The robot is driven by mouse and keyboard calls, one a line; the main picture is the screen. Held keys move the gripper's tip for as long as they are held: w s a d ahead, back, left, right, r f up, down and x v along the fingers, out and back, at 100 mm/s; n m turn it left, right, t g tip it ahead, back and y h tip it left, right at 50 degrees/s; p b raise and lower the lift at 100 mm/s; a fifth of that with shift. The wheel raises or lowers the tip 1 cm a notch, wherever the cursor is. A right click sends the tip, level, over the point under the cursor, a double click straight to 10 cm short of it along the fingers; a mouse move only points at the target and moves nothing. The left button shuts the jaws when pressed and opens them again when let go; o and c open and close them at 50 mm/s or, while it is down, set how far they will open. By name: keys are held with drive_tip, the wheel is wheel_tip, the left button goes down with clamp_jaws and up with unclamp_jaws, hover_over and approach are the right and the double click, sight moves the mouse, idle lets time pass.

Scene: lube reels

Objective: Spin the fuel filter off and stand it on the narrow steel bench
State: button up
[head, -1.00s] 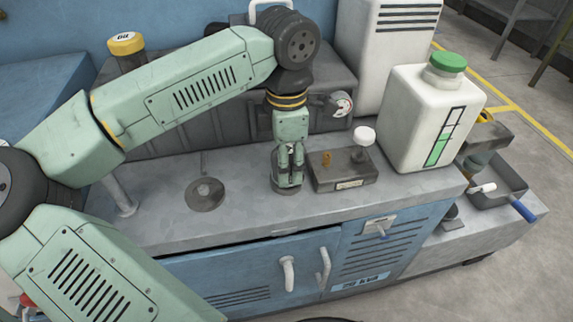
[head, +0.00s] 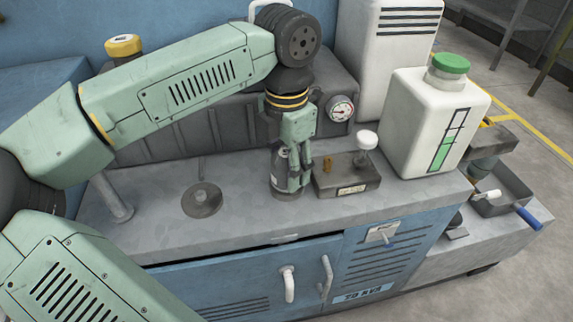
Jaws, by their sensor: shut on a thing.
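The fuel filter (head: 279,179), a short grey canister with a pale label, stands upright on the left of a small dark block on the blue cabinet's grey top. My gripper (head: 293,178) points down from above, its green fingers shut around the canister's side. The fingers hide part of the canister, and I cannot tell whether its base is still threaded on. A low grey steel bench (head: 448,262), which looks like the narrow bench, stands at the lower right.
A dark block (head: 345,181) with a white-capped knob is close right of my gripper. A big white jug (head: 425,125) with a green cap stands farther right. A tray (head: 505,200) and blue-handled tool (head: 527,217) occupy the low bench. A round disc (head: 202,200) lies left.

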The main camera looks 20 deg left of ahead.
drive_tip(key=shift+f+n+b, duration=0.35)
drive_tip(key=shift+n+b, duration=0.25)
drive_tip(key=shift+n, duration=0.3)
drive_tip(key=shift+r+n, duration=0.2)
drive_tip(key=shift+n, duration=0.2)
drive_tip(key=shift+r+p, duration=0.95)
drive_tip(key=shift+r, duration=0.4)
drive_tip(key=shift+r, duration=0.15)
drive_tip(key=shift+r+p, duration=1.7)
drive_tip(key=shift+r, duration=0.65)
drive_tip(key=shift+r, duration=0.1)
